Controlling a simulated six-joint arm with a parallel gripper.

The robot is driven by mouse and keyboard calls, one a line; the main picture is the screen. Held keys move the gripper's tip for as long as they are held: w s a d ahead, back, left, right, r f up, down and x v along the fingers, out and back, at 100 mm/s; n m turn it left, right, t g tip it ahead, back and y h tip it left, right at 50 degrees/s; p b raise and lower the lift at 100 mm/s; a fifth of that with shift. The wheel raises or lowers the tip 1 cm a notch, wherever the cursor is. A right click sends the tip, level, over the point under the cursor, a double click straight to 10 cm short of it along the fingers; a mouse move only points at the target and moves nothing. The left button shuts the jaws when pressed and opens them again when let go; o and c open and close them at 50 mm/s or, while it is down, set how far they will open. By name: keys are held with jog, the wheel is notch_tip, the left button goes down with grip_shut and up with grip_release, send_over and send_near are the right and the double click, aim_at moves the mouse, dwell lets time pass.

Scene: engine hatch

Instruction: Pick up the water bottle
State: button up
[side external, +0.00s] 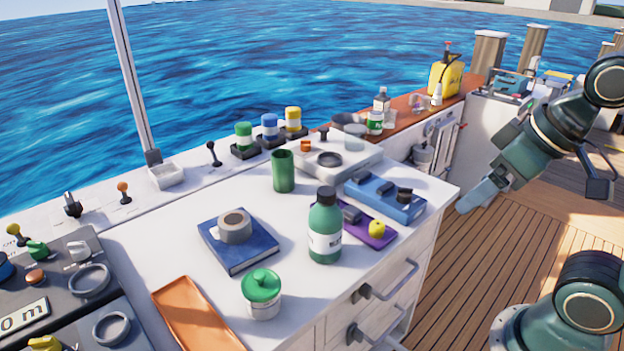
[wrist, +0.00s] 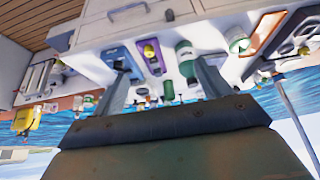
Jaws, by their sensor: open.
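The water bottle (side external: 325,232) is green with a black cap and a white label whose text I cannot fully read. It stands upright near the front edge of the white counter (side external: 150,240) in the side view. In the wrist view it appears upside down as a green bottle (wrist: 185,60), partly between the finger lines, near the right finger. My gripper (side external: 474,200) is right of the counter, well apart from the bottle. Its fingers also show in the wrist view (wrist: 162,80), spread with nothing held between them.
A purple tray with a yellow knob-like item (side external: 377,229) lies right behind the bottle. A green-lidded jar (side external: 263,295) stands in front-left, a blue book with a grey roll (side external: 237,250) left, and a green cup (side external: 283,170) behind. Drawer handles (side external: 388,280) jut from the counter front.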

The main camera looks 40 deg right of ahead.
jog(key=c, duration=0.3)
jog(key=w+a+f+m+g+y, duration=0.1)
jog(key=w+a+f+m+y, duration=0.1)
jog(key=w+f+m+y, duration=0.25)
jog(key=w+a+f+m+y, duration=0.2)
jog(key=w+f+m, duration=0.2)
jog(key=w+m, duration=0.25)
jog(key=w+d+m+t+y, duration=0.1)
jog(key=w+m+t, duration=0.1)
jog(key=m, duration=0.3)
jog(key=w+d+m+t+y, duration=0.1)
jog(key=w+d+m+t, duration=0.1)
jog(key=m, duration=0.3)
jog(key=w+d+m+t+y, duration=0.1)
jog(key=w+d+m+y, duration=0.1)
jog(key=m, duration=0.4)
jog(key=shift+r+t, duration=0.15)
jog(key=shift+t, duration=0.25)
